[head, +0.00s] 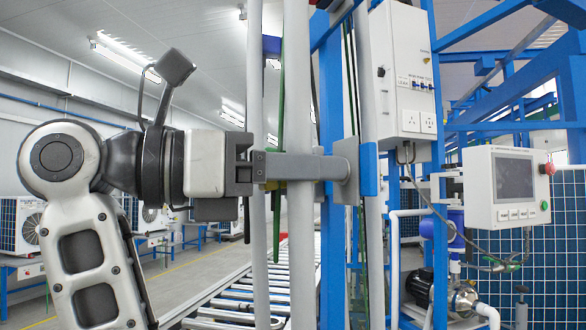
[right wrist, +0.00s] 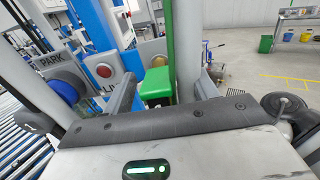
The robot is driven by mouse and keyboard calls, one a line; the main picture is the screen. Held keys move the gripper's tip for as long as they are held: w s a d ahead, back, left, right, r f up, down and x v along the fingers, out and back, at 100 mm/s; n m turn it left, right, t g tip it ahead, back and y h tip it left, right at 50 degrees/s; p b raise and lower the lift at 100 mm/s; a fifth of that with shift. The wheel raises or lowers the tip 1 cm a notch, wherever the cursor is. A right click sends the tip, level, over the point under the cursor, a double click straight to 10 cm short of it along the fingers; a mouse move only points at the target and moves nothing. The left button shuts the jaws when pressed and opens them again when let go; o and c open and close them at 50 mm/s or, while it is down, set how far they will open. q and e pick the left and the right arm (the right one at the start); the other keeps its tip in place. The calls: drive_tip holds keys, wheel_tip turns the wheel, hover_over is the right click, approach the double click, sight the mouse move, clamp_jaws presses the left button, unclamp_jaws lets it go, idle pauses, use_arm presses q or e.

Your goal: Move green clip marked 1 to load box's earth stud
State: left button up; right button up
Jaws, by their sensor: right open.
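A green clip (right wrist: 158,86) stands between the two fingers of my right gripper (right wrist: 166,82) in the right wrist view. The fingers are apart, one on each side of it, with gaps showing. Its number is not readable. A green cable (right wrist: 183,45) rises from the clip. In the head view my right gripper (head: 305,167) reaches across grey posts. A green cable (head: 279,85) hangs there, and the clip is mostly hidden. A white box with sockets (head: 405,75) hangs at upper right, possibly the load box; no earth stud is identifiable. My left gripper is out of view.
A control panel (head: 507,187) stands at right in the head view. Grey and blue posts crowd the gripper. A roller conveyor (head: 235,300) runs below.

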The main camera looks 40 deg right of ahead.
idle(0.3)
clamp_jaws()
drive_tip(key=shift+a, duration=0.1)
